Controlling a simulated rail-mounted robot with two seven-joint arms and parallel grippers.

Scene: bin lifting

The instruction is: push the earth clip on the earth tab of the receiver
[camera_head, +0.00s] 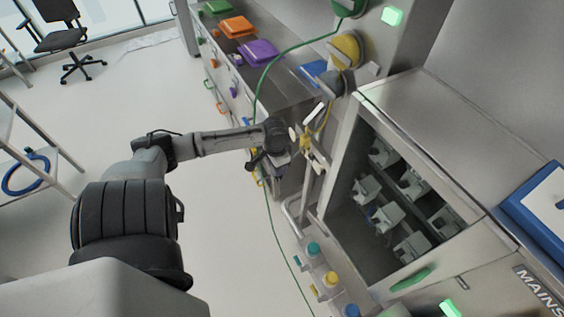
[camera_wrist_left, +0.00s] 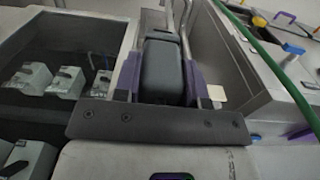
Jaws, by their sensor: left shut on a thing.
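My left gripper (camera_head: 283,150) is at the near left corner of a steel cabinet, which I take to be the receiver (camera_head: 400,140). In the left wrist view its two purple-sided fingers (camera_wrist_left: 163,88) are shut on a dark grey block (camera_wrist_left: 163,60), which seems to be the earth clip. In the head view the arm mostly hides this block. A small yellow part (camera_head: 306,141) with a yellow lead shows just right of the gripper. I cannot make out the earth tab, or whether the clip touches anything. My right gripper is not in view.
A green cable (camera_head: 262,80) hangs from a reel and runs down past the gripper; it also crosses the wrist view (camera_wrist_left: 275,65). A bent metal rail (camera_head: 293,212) stands below. Several capped bottles (camera_head: 330,280) are near the cabinet. A bench (camera_head: 285,75) with coloured trays is behind.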

